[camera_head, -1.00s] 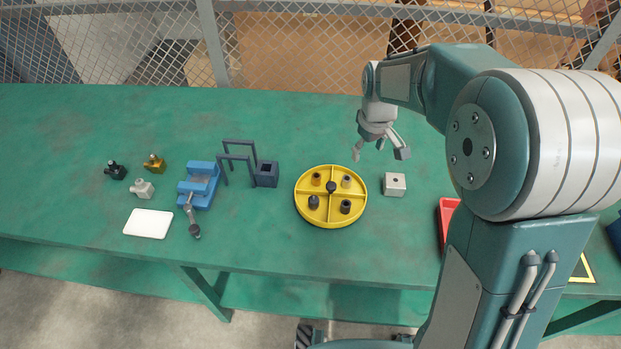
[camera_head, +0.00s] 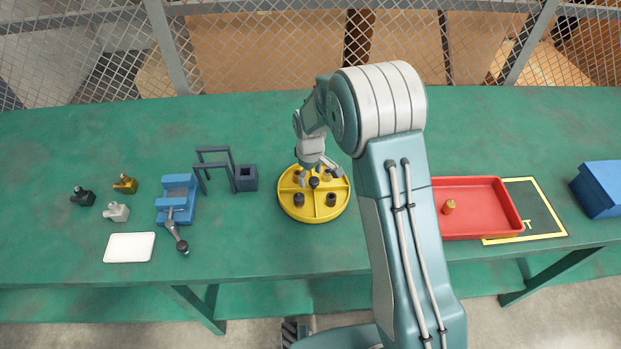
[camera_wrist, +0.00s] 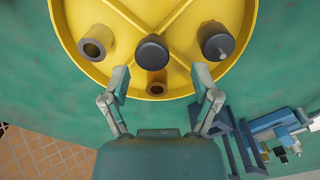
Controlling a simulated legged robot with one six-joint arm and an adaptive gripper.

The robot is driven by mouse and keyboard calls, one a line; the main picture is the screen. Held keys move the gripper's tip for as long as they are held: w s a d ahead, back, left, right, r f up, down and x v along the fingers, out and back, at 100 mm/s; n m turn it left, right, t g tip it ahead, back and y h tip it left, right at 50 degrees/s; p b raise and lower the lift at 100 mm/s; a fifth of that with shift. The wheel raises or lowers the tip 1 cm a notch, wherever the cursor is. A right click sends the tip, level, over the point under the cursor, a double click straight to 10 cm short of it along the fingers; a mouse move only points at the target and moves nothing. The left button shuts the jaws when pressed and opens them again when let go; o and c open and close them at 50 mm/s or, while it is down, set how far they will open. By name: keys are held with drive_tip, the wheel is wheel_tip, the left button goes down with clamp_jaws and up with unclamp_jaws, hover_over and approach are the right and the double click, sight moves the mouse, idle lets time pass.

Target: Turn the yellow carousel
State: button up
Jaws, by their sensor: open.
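The yellow carousel (camera_head: 318,212) is a round, shallow tray on the green table, split by cross-shaped ribs. A dark round knob (camera_head: 314,182) stands at its centre, with small cylindrical parts in its compartments. In the wrist view the carousel (camera_wrist: 185,28) fills the upper middle, with the black knob (camera_wrist: 152,53), a brown bushing (camera_wrist: 97,47) and a dark part (camera_wrist: 215,42). My gripper (camera_head: 318,178) is over the far part of the carousel. In the wrist view its open fingers (camera_wrist: 160,82) straddle another brown bushing (camera_wrist: 154,84) near the rim; nothing is gripped. Finger height is unclear.
Left of the carousel stand a dark block (camera_head: 246,180), a dark frame (camera_head: 213,165) and a blue vise (camera_head: 176,202). Right of my arm are a red tray (camera_head: 480,205) with a brass part and a blue box (camera_head: 598,190). A mesh fence (camera_head: 240,50) stands behind the table.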

drive_tip(key=shift+f, duration=0.5)
drive_tip(key=shift+d+f, duration=0.2)
drive_tip(key=shift+d, duration=0.65)
drive_tip(key=shift+a, duration=0.25)
drive_tip(key=c, duration=0.9)
drive_tip(key=shift+a, duration=0.25)
clamp_jaws()
drive_tip(key=shift+d, duration=0.2)
